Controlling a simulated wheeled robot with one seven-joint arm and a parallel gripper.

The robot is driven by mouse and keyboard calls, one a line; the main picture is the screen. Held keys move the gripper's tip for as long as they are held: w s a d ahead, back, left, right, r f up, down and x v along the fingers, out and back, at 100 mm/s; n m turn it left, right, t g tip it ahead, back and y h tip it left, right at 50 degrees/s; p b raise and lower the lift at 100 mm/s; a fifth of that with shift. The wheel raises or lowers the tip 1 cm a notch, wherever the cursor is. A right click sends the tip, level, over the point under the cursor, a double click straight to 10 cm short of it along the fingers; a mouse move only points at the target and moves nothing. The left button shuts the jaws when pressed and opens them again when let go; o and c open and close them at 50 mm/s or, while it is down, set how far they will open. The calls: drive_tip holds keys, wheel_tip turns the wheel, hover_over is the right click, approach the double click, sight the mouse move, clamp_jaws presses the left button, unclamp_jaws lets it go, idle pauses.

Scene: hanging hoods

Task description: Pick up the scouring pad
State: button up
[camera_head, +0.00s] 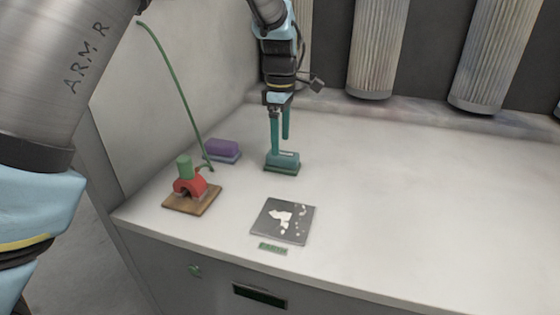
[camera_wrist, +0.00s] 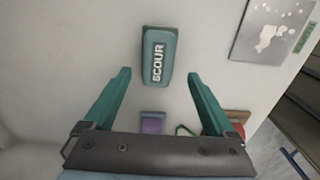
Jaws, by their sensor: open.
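The scouring pad (camera_head: 284,162) is a teal block on a dark green base, lying on the white worktop. In the wrist view the pad (camera_wrist: 158,57) shows the word SCOUR on its top. My gripper (camera_head: 281,145) points down close to the pad, with one finger partly covering it in the head view. In the wrist view my gripper (camera_wrist: 159,73) is open and empty.
A purple block (camera_head: 222,149) lies left of the pad. A red fitting (camera_head: 192,186) with a green hose (camera_head: 179,86) stands on a wooden board (camera_head: 205,202). A dark plate (camera_head: 268,225) with white residue lies nearer the front edge. The worktop's right side is clear; hoods (camera_head: 376,50) hang behind.

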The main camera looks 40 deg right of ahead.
sight(281, 153)
drive_tip(key=shift+d+f+p, duration=0.15)
drive_tip(key=shift+f+p, duration=0.3)
drive_tip(key=shift+f, duration=2.2)
clamp_jaws()
